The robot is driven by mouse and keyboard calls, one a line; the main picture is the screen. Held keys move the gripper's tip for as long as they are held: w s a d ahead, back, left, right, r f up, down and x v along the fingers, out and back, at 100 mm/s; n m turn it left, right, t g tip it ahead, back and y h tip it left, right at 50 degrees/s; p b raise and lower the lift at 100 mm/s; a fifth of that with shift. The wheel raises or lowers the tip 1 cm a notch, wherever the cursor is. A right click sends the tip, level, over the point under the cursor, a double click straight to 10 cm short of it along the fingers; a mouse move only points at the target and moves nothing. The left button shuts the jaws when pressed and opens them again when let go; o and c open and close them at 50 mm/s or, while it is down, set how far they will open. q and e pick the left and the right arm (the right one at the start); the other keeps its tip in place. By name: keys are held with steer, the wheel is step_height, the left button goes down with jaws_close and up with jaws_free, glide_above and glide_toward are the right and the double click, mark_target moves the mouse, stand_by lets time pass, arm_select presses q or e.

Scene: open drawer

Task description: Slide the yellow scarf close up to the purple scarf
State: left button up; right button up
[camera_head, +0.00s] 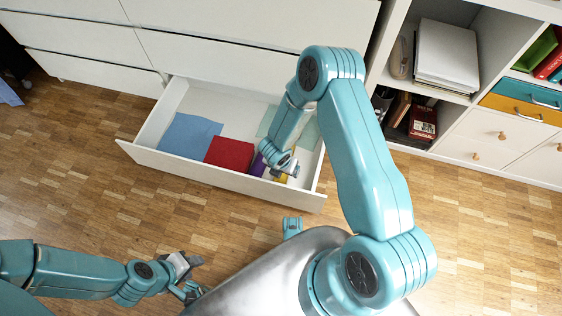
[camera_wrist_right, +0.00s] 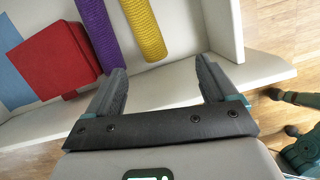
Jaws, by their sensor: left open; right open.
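The rolled yellow scarf (camera_wrist_right: 145,30) and the rolled purple scarf (camera_wrist_right: 98,32) lie side by side in the open drawer, with a narrow gap between them. In the right wrist view yellow is right of purple. In the head view the purple scarf (camera_head: 258,166) shows partly, and my right arm hides most of the yellow one. My right gripper (camera_wrist_right: 160,70) is open and empty, its fingers near the yellow scarf's near end, one on each side. It also shows in the head view (camera_head: 285,170). My left gripper (camera_head: 190,278) is open and empty, over the floor outside the drawer.
A red folded cloth (camera_head: 229,153) lies left of the purple scarf, and a blue cloth (camera_head: 190,133) farther left. A pale green cloth (camera_head: 308,134) lies on the right side. The drawer's front wall (camera_head: 190,168) is close to my right gripper. Shelves stand at the right.

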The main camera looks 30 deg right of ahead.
arm_select(q)
steer(key=shift+f, duration=0.45)
arm_select(e)
steer(key=w, duration=0.1)
steer(key=w+d+n+t, duration=0.1)
steer(key=w+d+n+h, duration=0.1)
steer(key=w, duration=0.1)
steer(key=shift+f+t, duration=0.2)
steer(key=shift+t, duration=0.2)
steer(key=b+x, duration=0.4)
steer(key=x, duration=0.5)
steer(key=shift+s+a+f, duration=0.1)
steer(key=shift+a+f, duration=0.05)
steer(key=b+x, duration=0.3)
steer(key=x, duration=0.3)
steer(key=shift+f, duration=0.25)
arm_select(q)
steer(key=w+a+f+t, duration=0.1)
steer(key=w+f, duration=0.2)
steer(key=f, duration=0.3)
steer(key=shift+w+f, duration=0.25)
steer(key=shift+f, duration=0.05)
arm_select(e)
steer(key=shift+w+f, duration=0.2)
steer(key=shift+f, duration=0.05)
